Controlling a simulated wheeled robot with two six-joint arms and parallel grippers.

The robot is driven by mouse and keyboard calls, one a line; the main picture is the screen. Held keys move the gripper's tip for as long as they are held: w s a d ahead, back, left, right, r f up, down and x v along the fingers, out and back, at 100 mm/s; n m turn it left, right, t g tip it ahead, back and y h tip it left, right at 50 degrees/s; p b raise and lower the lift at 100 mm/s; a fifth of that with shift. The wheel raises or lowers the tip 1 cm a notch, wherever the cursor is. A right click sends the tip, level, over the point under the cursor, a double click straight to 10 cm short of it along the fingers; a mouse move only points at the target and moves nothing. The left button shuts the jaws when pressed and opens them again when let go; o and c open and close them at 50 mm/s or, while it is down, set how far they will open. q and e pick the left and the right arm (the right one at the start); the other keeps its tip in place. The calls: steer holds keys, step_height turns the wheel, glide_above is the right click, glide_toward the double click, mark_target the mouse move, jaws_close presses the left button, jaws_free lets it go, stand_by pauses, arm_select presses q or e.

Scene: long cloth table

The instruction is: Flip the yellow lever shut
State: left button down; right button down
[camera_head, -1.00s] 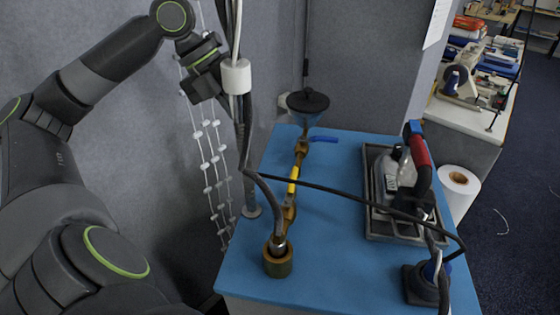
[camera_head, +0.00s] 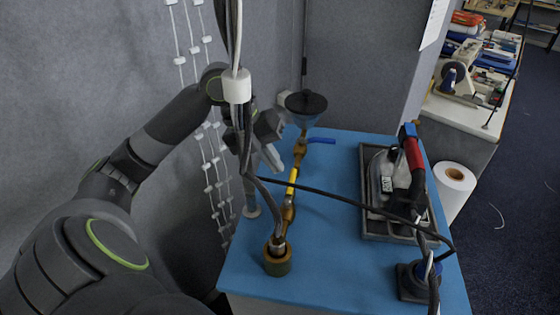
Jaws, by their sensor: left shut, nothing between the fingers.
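The yellow lever (camera_head: 292,182) lies along the brass pipe (camera_head: 288,210), which runs from the brass fitting at the table's front to the funnel at the back. My left gripper (camera_head: 277,166) is behind the hanging cables, just left of the lever and above the blue table. Its fingers look together and empty, pointing down to the right. It appears apart from the lever, though the depth between them is hard to judge. My right gripper is not in view.
A blue lever (camera_head: 322,140) sits farther back below the dark funnel (camera_head: 306,103). Cables and a white collar (camera_head: 237,87) hang in front of my left arm. A black hose crosses the blue table (camera_head: 335,265). An iron (camera_head: 398,180) rests in a tray at right.

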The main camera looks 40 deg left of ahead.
arm_select(q)
steer(key=shift+w+d+f, duration=0.3)
steer(key=shift+d+f, duration=0.2)
steer(key=shift+d, duration=0.15)
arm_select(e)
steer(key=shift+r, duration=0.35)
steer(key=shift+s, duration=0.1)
